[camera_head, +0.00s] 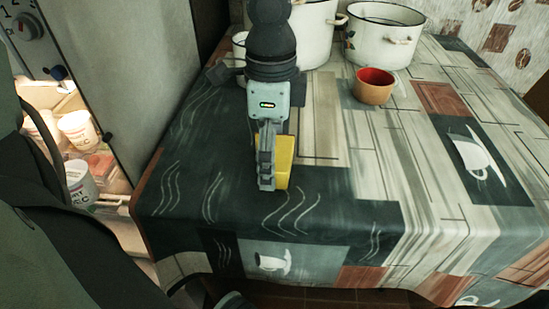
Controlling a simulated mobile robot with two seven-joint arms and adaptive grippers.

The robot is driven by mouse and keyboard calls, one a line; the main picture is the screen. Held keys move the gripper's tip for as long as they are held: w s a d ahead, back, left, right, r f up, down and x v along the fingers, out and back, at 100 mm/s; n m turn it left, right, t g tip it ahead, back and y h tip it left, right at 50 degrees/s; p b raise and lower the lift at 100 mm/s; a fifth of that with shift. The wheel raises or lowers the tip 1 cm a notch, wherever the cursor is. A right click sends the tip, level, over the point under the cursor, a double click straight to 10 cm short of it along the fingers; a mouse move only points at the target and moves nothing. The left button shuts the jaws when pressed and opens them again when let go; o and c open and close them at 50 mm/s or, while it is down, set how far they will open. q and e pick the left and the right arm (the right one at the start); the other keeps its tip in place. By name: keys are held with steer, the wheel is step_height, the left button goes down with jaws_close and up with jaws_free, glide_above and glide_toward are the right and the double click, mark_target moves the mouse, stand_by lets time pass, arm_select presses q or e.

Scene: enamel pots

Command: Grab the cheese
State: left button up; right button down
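The cheese (285,163) is a yellow block on the dark part of the tablecloth, near the middle of the camera_head view. A grey gripper (266,186) points down right at it and covers its left side. I take it for my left gripper, though its arm enters from the top edge. Its fingers are seen edge-on and overlap each other, so I cannot tell whether they are open or shut on the cheese. The cheese seems to be at table level. My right gripper is not in view.
An open fridge (148,75) with tubs is at the left. The table's right side and front are clear.

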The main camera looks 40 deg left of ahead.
arm_select(q)
steer(key=c, duration=1.4)
